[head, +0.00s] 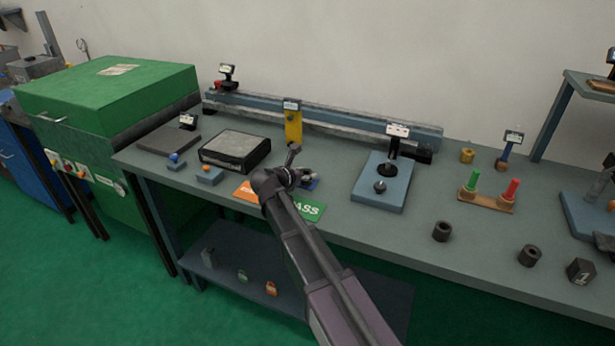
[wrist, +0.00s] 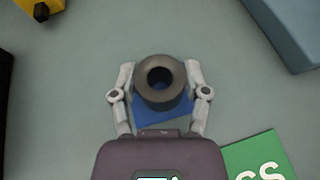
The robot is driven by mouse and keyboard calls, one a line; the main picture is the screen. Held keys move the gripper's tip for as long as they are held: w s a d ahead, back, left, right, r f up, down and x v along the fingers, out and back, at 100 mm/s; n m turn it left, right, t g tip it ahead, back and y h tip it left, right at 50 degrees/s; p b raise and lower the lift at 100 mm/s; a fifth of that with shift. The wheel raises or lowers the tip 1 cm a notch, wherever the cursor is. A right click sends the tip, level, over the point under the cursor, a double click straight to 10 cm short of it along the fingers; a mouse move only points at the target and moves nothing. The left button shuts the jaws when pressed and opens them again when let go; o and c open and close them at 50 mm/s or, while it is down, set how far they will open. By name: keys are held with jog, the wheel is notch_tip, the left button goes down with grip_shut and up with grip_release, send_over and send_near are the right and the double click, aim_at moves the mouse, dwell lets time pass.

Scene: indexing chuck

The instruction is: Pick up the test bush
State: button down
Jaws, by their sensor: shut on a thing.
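A dark grey hollow bush (wrist: 160,84) stands upright between the two fingers of my gripper (wrist: 160,92) in the wrist view, its round bore facing the camera. The light grey fingers press on it from left and right, so the gripper is shut on it. A blue patch (wrist: 150,115) lies beneath the bush; I cannot tell whether the bush touches it or is lifted. In the head view my gripper (head: 300,178) is low over the bench, and the bush is mostly hidden by it.
Green PASS card (head: 309,207) and orange card (head: 247,191) lie beside my gripper. A yellow stand (head: 293,126) is behind, and a blue fixture (head: 381,184) is to the right. Two dark bushes (head: 442,231) (head: 530,255) and a numbered block (head: 580,271) stand near the front edge.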

jog(key=shift+r, duration=0.1)
notch_tip(320, 180, up, 3)
jog(key=p, duration=0.3)
jog(key=shift+r+p, duration=0.2)
jog(key=shift+p, duration=0.15)
jog(key=s, duration=0.5)
jog(key=s+d+r+p, duration=0.1)
jog(key=s, duration=0.4)
jog(key=s+d, duration=0.1)
jog(key=s, duration=0.4)
jog(key=shift+s+d+r, duration=0.15)
jog(key=shift+s+d, duration=0.1)
jog(key=shift+s, duration=0.15)
jog(key=shift+a, duration=0.15)
jog(key=shift+s+a, duration=0.15)
jog(key=shift+a, duration=0.45)
jog(key=s+a, duration=0.4)
jog(key=a, duration=0.4)
jog(key=shift+s+a+r, duration=0.15)
jog(key=shift+a+r, duration=0.05)
jog(key=shift+a, duration=0.15)
